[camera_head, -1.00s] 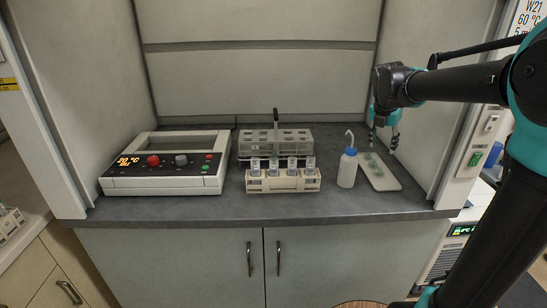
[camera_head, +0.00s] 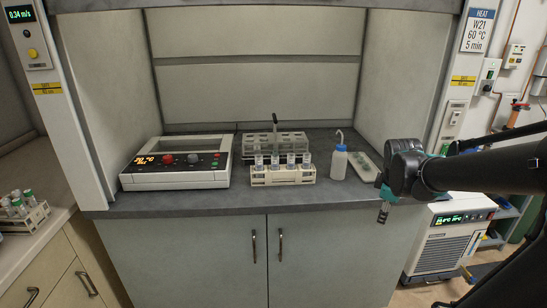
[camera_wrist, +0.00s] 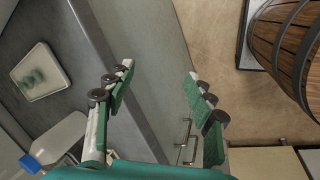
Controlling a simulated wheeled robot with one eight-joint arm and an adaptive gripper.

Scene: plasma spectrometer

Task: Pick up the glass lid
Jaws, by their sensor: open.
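A pale flat tray (camera_head: 371,174) lies on the worktop at the right, and it also shows at the upper left of the wrist view (camera_wrist: 52,84). Small clear glass pieces (camera_head: 360,158) lie on it, greenish in the wrist view (camera_wrist: 33,78). They look like glass lids but are too small to tell apart. My gripper (camera_head: 383,216) points down in front of the worktop's front edge, to the right of and nearer than the tray. Its two fingers (camera_wrist: 160,75) are spread apart with nothing between them.
A blue-capped wash bottle (camera_head: 339,164) stands left of the tray. Left of it are a rack of clear-topped vials (camera_head: 284,178), a grey rack (camera_head: 290,139) and a heater unit (camera_head: 178,178). Cabinet doors lie below. A wooden barrel (camera_wrist: 284,45) shows in the wrist view.

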